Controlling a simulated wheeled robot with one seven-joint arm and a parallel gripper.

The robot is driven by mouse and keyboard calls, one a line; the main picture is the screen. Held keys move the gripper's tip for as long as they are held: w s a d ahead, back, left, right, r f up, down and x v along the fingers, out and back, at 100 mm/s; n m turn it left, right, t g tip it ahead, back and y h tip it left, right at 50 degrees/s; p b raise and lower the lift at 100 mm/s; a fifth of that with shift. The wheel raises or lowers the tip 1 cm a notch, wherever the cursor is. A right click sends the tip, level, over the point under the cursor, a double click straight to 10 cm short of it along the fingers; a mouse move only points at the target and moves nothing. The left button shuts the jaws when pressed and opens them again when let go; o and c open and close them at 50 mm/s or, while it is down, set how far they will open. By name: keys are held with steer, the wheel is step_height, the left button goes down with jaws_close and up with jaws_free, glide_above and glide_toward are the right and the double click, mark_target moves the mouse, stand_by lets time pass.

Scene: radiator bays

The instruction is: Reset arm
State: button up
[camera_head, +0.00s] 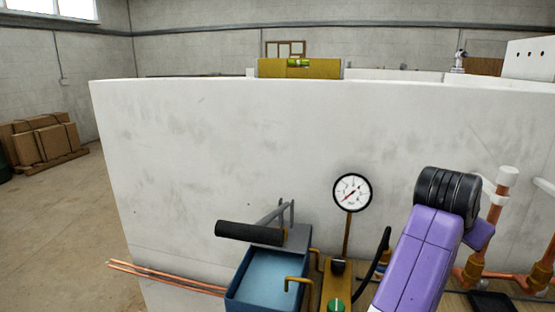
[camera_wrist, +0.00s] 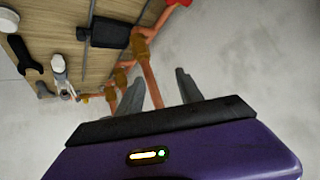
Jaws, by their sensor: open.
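My gripper (camera_wrist: 157,84) shows at the bottom of the wrist view, with its two grey fingers spread apart. A copper pipe (camera_wrist: 152,85) passes through the gap between the fingers in that view; I cannot tell how far beyond them it is. Nothing is seen gripped. In the head view, my purple arm rises at the lower right and its black joint is in front of the white wall (camera_head: 230,140). The gripper itself cannot be made out there.
A blue pump tank (camera_head: 265,275) with a black-handled lever (camera_head: 249,232) and a round gauge (camera_head: 352,192) stands left of my arm. Copper pipes with brass fittings (camera_head: 472,271) are at right. A yellow level (camera_head: 299,69) rests on the wall. Tools lie on a wooden board (camera_wrist: 50,25).

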steer(key=s+a+f+n+t+y, duration=0.3)
steer(key=s+a+n+t, duration=0.4)
steer(key=s+n, duration=0.1)
steer(key=s+a+f+n+t+y, duration=0.4)
steer(key=s+a+n+t, duration=0.3)
steer(key=a+n+t, duration=0.1)
steer(key=s+a+f+m+g, duration=0.1)
steer(key=s+f+g, duration=0.1)
steer(key=s, duration=0.8)
steer(key=s+a+f+m+g, duration=0.1)
steer(key=s+f, duration=0.4)
steer(key=s, duration=0.5)
steer(key=s+a+f+g+y, duration=0.1)
steer(key=s+a+f+g, duration=0.2)
steer(key=s, duration=0.7)
steer(key=shift+a+f+m, duration=0.25)
steer(key=shift+m, duration=0.15)
